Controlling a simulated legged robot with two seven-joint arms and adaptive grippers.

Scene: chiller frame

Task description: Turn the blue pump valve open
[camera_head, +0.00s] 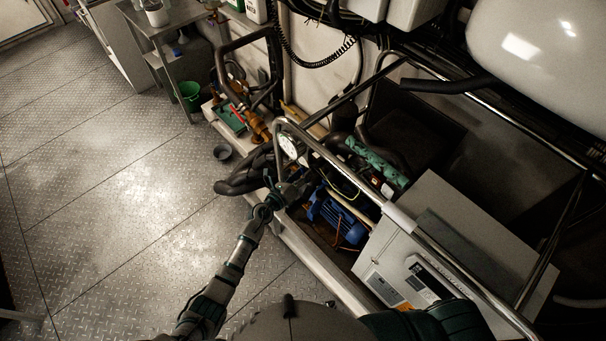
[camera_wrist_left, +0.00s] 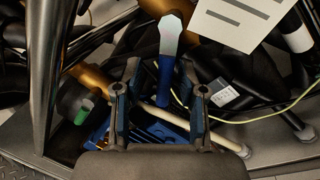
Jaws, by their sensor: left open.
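In the left wrist view a blue valve handle (camera_wrist_left: 167,70) with a pale, shiny end stands up beyond my left gripper (camera_wrist_left: 160,92). Its lower part shows in the gap between the two spread fingers, which are open; I cannot tell whether they touch it. In the head view my left gripper (camera_head: 290,192) is beside the gauge and to the left of the blue pump (camera_head: 336,219). The valve handle cannot be made out there, as the gripper and dark pipes crowd that spot. My right gripper is not in view.
A metal rail (camera_head: 345,172) runs above the pump, with a round gauge (camera_head: 288,146) at its bend. Dark pipes (camera_head: 246,178) lie left of the gripper. A grey cabinet (camera_head: 455,240) stands at the right. The plate floor (camera_head: 110,210) is mostly clear.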

